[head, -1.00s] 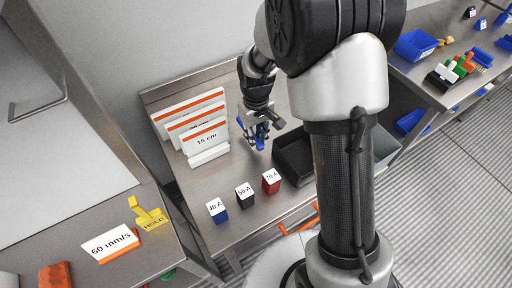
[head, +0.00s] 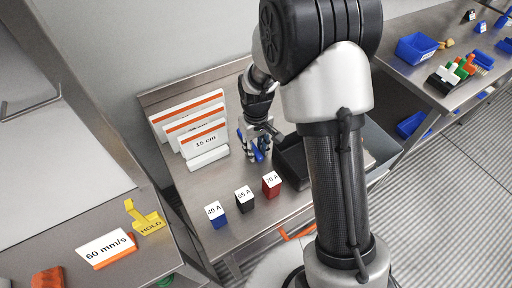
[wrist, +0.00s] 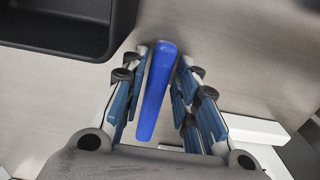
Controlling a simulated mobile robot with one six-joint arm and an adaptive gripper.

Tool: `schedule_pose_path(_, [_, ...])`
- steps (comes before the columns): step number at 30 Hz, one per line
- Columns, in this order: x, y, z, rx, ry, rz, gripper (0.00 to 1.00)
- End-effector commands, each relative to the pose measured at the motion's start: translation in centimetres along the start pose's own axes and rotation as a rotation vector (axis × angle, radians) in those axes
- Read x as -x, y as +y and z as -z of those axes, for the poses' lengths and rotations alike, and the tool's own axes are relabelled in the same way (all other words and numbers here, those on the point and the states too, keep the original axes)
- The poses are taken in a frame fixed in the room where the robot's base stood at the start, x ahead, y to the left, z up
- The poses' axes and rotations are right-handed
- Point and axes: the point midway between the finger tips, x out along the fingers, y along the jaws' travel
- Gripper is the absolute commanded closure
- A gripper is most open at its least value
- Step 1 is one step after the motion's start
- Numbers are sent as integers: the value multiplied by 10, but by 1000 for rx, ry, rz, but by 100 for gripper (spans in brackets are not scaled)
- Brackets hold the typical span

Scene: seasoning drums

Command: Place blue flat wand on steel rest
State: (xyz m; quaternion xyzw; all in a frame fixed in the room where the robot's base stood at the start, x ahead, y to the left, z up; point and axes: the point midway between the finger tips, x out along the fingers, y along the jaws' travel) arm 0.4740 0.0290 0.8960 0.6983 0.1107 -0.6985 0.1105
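The blue flat wand (wrist: 157,92) lies lengthwise between the two fingers of my gripper (wrist: 161,66) in the wrist view. The finger pads run close along both sides of it. Whether they press on it or leave small gaps is not clear. In the head view my gripper (head: 257,138) is low over the middle table, fingers down. Blue (head: 258,153) shows at its fingertips, close above or at the tabletop. I cannot make out a steel rest; my gripper and arm cover part of that area.
White signs, the front marked 15 cm (head: 206,143), stand left of my gripper. A black bin (head: 292,160) is close on its right. Blue 40 A (head: 216,216), black 55 A (head: 244,198) and red 70 A (head: 271,184) blocks stand in front.

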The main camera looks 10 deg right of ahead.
Motion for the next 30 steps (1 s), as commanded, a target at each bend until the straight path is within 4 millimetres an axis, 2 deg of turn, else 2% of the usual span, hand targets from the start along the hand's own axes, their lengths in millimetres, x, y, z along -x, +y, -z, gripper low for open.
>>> schedule_pose_path(4, [0,0,0,0,0,0,60])
schedule_pose_path(12, [1,0,0,0,0,0,60])
schedule_pose_path(16, [10,0,1,0,3,-1,60])
schedule_pose_path(30, [103,0,1,0,3,-1,60])
